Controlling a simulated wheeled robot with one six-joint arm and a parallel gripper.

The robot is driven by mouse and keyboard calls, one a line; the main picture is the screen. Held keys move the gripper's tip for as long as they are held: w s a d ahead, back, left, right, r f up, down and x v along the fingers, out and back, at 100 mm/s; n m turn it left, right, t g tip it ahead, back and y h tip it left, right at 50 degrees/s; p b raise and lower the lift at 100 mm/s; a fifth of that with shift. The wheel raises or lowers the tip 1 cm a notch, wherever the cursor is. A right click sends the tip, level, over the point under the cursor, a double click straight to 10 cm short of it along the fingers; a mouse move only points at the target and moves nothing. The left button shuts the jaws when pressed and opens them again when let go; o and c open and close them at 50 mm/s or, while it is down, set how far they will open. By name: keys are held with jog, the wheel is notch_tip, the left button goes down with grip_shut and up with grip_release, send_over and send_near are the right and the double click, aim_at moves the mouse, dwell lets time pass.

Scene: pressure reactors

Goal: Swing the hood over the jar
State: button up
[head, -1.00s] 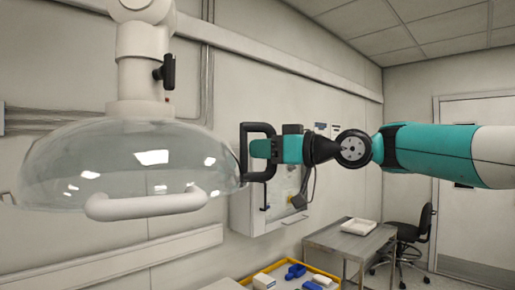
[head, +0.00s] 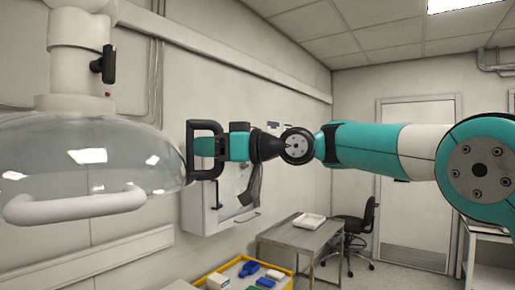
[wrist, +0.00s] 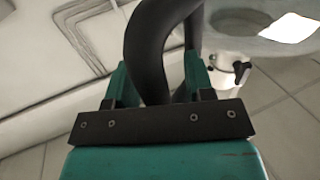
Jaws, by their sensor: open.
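The hood (head: 85,160) is a clear dome at the left of the head view, hanging from a white jointed arm (head: 78,60). A white tubular bar (head: 75,205) runs along its front. A black loop handle (head: 191,150) is at its right edge. My gripper (head: 207,147) is at this handle, its tip reaching into the loop from the right. In the wrist view the dark handle (wrist: 148,50) passes between the two teal fingers, which are apart. I cannot tell whether they touch it. I cannot make out the jar in either view.
A wall cabinet (head: 200,205) is behind my gripper. Below are a yellow-edged tray (head: 205,272) with blue and white items, a metal table (head: 300,235) with a white tray (head: 309,220), and a black chair (head: 355,230). A door (head: 420,225) is at the back right.

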jog(key=b+v, duration=0.7)
jog(key=v, duration=1)
jog(key=shift+b, duration=0.3)
jog(key=s+d+f+m+h, duration=0.1)
jog(key=s+f+m+h, duration=0.15)
jog(key=s+f, duration=0.5)
jog(key=s+d+f+m+g+h, duration=0.15)
jog(key=s+f+h, duration=0.25)
jog(key=f, duration=0.6)
jog(key=s+d+f+m+h, duration=0.2)
jog(key=s+f+m+h, duration=0.15)
jog(key=s+f, duration=0.35)
jog(key=s+d+f+g+h, duration=0.2)
jog(key=s+d+f, duration=0.3)
jog(key=s+f, duration=0.4)
jog(key=shift+s+d+f+m+h, duration=0.3)
jog(key=shift+d+f+m+h, duration=0.15)
jog(key=shift+f+h, duration=0.2)
jog(key=shift+a+r+g, duration=0.1)
jog(key=shift+a+g, duration=0.05)
jog(key=shift+g, duration=0.1)
